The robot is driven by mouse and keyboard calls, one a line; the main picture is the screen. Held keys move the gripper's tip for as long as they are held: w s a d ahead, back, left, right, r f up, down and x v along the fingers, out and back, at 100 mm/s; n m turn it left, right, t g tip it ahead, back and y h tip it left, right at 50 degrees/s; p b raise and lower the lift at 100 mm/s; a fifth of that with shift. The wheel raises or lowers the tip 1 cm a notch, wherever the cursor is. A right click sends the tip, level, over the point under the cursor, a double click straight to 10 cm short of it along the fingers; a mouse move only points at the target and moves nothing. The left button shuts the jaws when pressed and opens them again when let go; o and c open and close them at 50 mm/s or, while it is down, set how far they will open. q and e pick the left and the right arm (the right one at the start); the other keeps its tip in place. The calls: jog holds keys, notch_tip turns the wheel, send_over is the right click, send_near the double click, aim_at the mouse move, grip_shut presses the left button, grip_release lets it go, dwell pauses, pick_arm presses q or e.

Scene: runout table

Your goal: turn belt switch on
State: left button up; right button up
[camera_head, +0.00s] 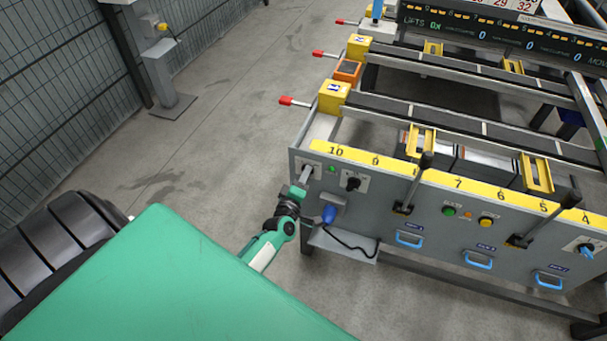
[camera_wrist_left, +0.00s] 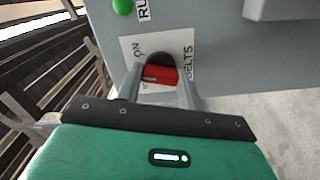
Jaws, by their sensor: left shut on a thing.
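The belt switch (camera_wrist_left: 160,76) shows in the left wrist view as a red handle on a dark round base, on a white plate (camera_wrist_left: 130,50) marked "ON" and "BELTS". My left gripper (camera_wrist_left: 160,88) is shut on the red handle, one finger on each side. In the head view my left gripper (camera_head: 304,182) reaches the left end of the grey front panel (camera_head: 380,205), and it hides the switch there. The lower part of the plate is hidden by the gripper. My right gripper is not in view.
A green lamp (camera_wrist_left: 122,6) sits near the switch plate. A black knob (camera_head: 352,183) is to its right on the panel. Red-tipped levers (camera_head: 287,101) stick out on the left; open floor lies beyond.

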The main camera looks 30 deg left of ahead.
pick_arm(q)
jog(key=m+p, duration=0.2)
jog(key=m, duration=0.3)
jog(key=shift+m, duration=0.4)
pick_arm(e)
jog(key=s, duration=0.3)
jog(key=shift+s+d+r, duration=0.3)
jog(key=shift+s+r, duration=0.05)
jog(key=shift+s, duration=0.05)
pick_arm(q)
jog(key=shift+f, duration=0.1)
jog(key=o, duration=1)
jog(key=shift+c, duration=0.2)
jog(key=shift+o, duration=0.2)
jog(key=v, duration=1.3)
jog(key=shift+s+d+b, duration=0.2)
jog(key=shift+s+b, duration=0.15)
jog(key=shift+b, duration=0.05)
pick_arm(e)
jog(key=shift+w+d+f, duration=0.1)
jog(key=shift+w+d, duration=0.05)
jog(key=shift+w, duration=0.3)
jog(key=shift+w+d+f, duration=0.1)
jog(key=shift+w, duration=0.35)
